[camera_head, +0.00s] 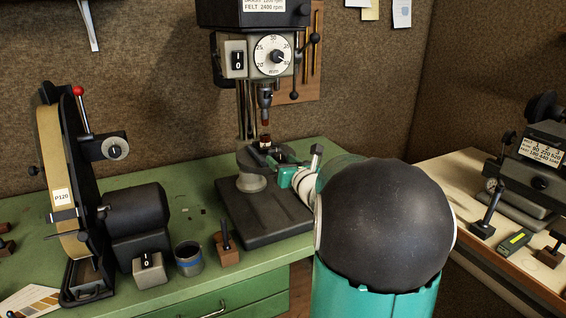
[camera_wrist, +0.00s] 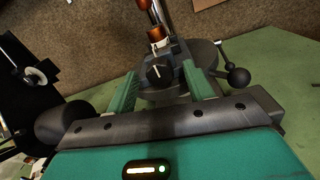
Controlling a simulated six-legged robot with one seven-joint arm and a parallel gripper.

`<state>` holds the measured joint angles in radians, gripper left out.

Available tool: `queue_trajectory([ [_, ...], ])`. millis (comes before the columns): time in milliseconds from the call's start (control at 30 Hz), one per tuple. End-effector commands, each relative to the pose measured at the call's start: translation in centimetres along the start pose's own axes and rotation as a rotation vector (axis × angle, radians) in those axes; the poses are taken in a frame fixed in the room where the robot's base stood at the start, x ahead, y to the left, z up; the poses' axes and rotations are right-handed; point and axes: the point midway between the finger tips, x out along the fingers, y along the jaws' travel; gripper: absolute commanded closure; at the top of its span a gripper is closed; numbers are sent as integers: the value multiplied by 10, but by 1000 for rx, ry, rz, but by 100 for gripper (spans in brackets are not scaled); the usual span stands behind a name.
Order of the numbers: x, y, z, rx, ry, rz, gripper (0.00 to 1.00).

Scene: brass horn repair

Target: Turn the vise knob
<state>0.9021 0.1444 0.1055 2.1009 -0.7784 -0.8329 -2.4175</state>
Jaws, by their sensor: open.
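The vise knob (camera_wrist: 157,71), a dark round knob with a pale pointer mark, faces me in the wrist view. It sits on the front of the small vise on the drill press's round table (camera_wrist: 205,52). My gripper (camera_wrist: 162,82) is open, with one green finger left of the knob and one right of it. The fingers look apart from the knob; I cannot tell how far their tips reach along it. In the head view my gripper (camera_head: 268,160) is at the drill press table, and my arm and fingers hide the knob there.
The drill press (camera_head: 254,45) stands over the vise, its chuck (camera_head: 265,90) pointing down. A ball-ended handle (camera_wrist: 238,76) sticks out right of the round table. Left on the green bench (camera_head: 180,222) are a belt sander (camera_head: 52,170), switch box (camera_head: 149,269) and cup (camera_head: 188,258).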

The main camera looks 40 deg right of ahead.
Motion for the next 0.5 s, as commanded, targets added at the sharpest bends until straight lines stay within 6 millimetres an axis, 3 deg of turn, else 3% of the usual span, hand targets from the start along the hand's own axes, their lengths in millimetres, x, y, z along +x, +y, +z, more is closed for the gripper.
queue_trajectory([
  [167, 0, 0, 0, 0, 0, 0, 48],
  [400, 0, 0, 0, 0, 0, 0, 92],
  [500, 0, 0, 0, 1, 0, -1, 92],
])
